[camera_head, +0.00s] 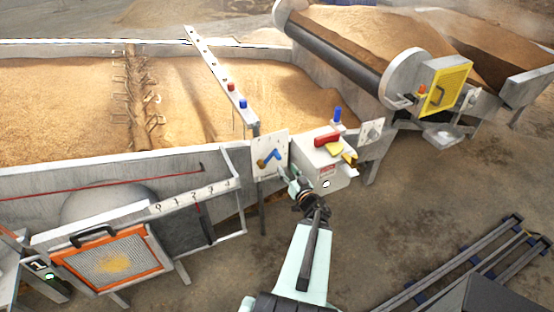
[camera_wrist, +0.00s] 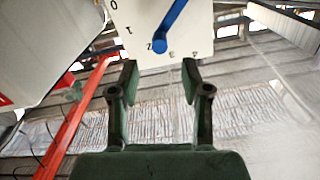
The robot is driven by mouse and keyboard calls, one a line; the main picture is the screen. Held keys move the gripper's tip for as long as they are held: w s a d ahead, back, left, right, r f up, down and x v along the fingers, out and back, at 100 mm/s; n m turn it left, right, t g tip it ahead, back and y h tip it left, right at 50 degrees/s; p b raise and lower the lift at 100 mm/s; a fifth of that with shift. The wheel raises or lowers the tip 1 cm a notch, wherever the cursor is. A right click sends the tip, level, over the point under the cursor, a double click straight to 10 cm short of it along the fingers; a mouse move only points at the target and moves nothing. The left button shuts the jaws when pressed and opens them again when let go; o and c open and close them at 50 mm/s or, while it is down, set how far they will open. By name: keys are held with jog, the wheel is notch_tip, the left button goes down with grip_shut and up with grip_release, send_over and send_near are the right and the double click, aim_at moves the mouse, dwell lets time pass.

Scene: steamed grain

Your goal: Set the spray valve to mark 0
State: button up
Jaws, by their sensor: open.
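The spray valve is a white plate (camera_head: 256,142) with a blue lever (camera_head: 270,157), mounted at the front edge of the grain bed. In the wrist view the plate (camera_wrist: 130,14) fills the top middle, with marks 0, 1, 2 and others in an arc. The blue lever (camera_wrist: 172,24) runs down from the top edge; its rounded end lies close to the right of mark 2. Its upper part is cut off. My gripper (camera_wrist: 160,78) is open and empty, fingers either side below the lever end, apart from it. In the head view my gripper (camera_head: 291,180) is just in front of the plate.
A grey box (camera_head: 325,183) with red and yellow parts stands close right of the plate. A numbered gate (camera_head: 185,205) and an orange-framed screen (camera_head: 112,262) are at left. A yellow guarded conveyor (camera_head: 447,85) stands behind right. The floor at lower right holds rails (camera_head: 455,265).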

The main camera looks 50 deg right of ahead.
aim_at(280, 158)
jog(key=x, duration=1)
jog(key=shift+p, duration=0.3)
